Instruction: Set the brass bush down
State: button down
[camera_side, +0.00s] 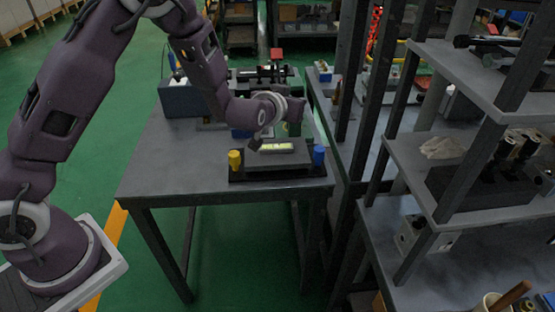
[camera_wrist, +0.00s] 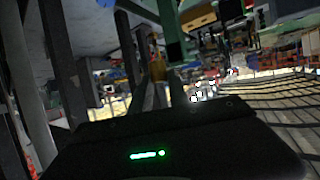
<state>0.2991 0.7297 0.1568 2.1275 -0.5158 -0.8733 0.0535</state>
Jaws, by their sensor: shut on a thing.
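In the wrist view my gripper (camera_wrist: 160,88) shows as two narrow grey fingers beyond its dark body. They are shut on a small yellow-brown piece at their tips, which I take to be the brass bush (camera_wrist: 157,66). The picture is dark and blurred, so its shape and tilt are unclear. In the side view my wrist is over the back of a dark fixture (camera_side: 275,173) on the grey table. I cannot make out the bush or the fingertips there.
The fixture carries a yellow cylinder (camera_side: 235,160) at left, a blue cylinder (camera_side: 318,156) at right and a grey block (camera_side: 270,159) between them. The grey table (camera_side: 165,170) is clear at left. Dark shelf posts and loaded shelves (camera_side: 470,70) stand close at right.

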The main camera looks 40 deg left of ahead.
aim_at(293, 162)
jog(key=f, duration=1)
jog(key=d+f, duration=0.1)
jog(key=f, duration=0.4)
jog(key=shift+s, duration=0.25)
jog(key=shift+f, duration=0.1)
jog(key=c, duration=1.3)
grip_release()
jog(key=shift+o, duration=0.2)
